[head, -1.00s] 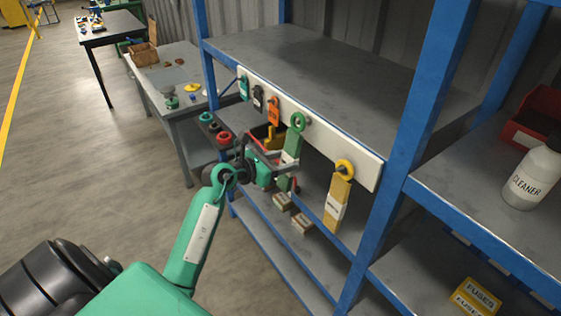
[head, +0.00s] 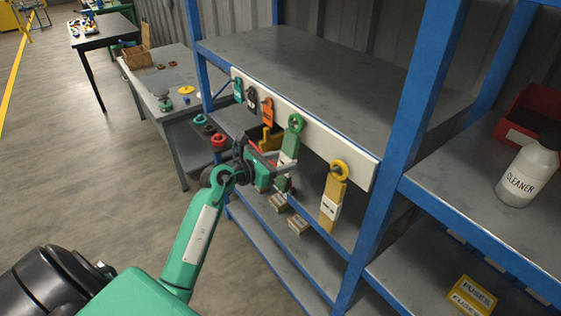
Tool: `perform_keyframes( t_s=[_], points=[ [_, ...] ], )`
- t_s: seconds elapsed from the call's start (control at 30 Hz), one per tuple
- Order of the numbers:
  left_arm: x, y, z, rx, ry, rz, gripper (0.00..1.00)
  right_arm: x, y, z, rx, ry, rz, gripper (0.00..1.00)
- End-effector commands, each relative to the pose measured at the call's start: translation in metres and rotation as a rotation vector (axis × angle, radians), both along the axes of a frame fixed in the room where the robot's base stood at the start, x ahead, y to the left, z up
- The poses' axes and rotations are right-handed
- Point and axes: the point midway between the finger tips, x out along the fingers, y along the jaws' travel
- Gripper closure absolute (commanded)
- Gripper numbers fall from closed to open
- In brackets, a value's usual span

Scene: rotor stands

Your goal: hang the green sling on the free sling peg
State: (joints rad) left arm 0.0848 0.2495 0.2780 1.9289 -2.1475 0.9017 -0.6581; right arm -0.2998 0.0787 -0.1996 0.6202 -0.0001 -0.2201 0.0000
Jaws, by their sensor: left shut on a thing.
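The green sling (head: 292,136) is at the white peg board (head: 318,143) on the front of the blue shelf rack. Its ring is at the board's upper part, and its strap with a white label hangs down. My left gripper (head: 284,168) is shut on the green sling's strap, below the ring. I cannot tell whether the ring is over a peg or only in front of the board. A yellow sling (head: 333,190) hangs from the board to the right. My right gripper is not in view.
Small teal, black and orange tags (head: 267,112) hang at the board's left. Red and dark round parts (head: 219,141) sit on the shelf left of my gripper. A blue upright (head: 395,165) stands right of the board. A grey workbench (head: 150,88) is behind left.

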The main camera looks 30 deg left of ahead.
Motion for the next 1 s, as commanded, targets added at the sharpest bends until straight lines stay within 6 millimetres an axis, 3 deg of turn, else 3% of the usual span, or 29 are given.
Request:
perform_keyframes(
  t_s=[0.43,0.47,0.57,1.0],
  points=[
    [0.0001,-0.0001,-0.0056,0.0,-0.001,0.0,0.8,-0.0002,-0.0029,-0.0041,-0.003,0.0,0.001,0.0],
    [0.0001,-0.0001,-0.0056,0.0,-0.001,0.0,0.47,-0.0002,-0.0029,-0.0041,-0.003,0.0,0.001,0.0],
    [0.0,0.0,-0.0056,0.0,-0.001,0.0,0.28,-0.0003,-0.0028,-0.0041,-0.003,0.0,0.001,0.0],
    [-0.0001,-0.0001,-0.0065,-0.001,0.001,0.0,0.26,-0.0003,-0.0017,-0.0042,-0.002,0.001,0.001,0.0]
  ],
)
